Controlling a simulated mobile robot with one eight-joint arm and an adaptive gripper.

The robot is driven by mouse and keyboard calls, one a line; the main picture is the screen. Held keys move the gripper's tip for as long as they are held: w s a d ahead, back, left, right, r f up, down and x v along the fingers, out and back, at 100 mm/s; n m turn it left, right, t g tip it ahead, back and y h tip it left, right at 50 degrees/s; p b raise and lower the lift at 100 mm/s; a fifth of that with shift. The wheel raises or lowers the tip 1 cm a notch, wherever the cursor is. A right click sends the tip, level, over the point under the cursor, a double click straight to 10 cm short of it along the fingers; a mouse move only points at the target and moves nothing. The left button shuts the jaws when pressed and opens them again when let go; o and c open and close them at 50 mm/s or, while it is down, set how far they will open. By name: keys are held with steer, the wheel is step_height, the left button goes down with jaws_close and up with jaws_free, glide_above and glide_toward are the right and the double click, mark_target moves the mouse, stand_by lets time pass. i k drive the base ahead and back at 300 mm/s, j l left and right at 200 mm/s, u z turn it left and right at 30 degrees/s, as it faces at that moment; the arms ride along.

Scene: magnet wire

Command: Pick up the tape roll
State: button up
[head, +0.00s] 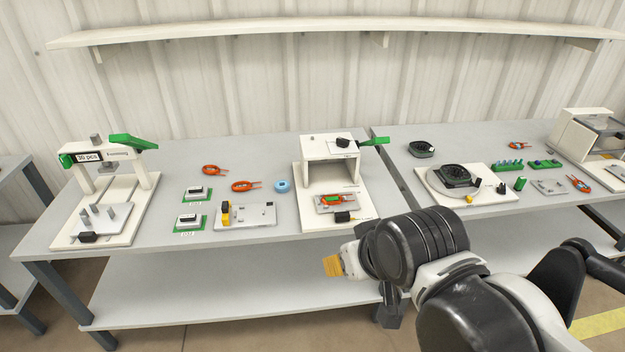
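A small round blue roll (284,186), which looks like the tape roll, lies on the grey workbench (260,165). It sits between an orange-handled tool (246,186) and the white press stand (331,145). My gripper (333,266) is in front of the bench's front edge, to the right of and nearer than the roll, well apart from it. Its orange-yellow tip points left. The finger gap does not show, so I cannot tell whether it is open or shut.
A white fixture with a green lever (105,180) stands at the left. A grey plate with a yellow part (246,215) lies in front of the roll. A second bench (400,175) at the right carries a round black device (455,178). Bare bench lies behind the roll.

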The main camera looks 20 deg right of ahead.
mark_target(283, 186)
steer(key=i+l+u, duration=0.1)
steer(key=i+l, duration=0.45)
steer(key=l, duration=0.2)
steer(key=i+l+u, duration=0.15)
steer(key=l, duration=0.25)
steer(key=i+l+u, duration=0.1)
steer(key=i+l, duration=0.25)
steer(key=l, duration=0.1)
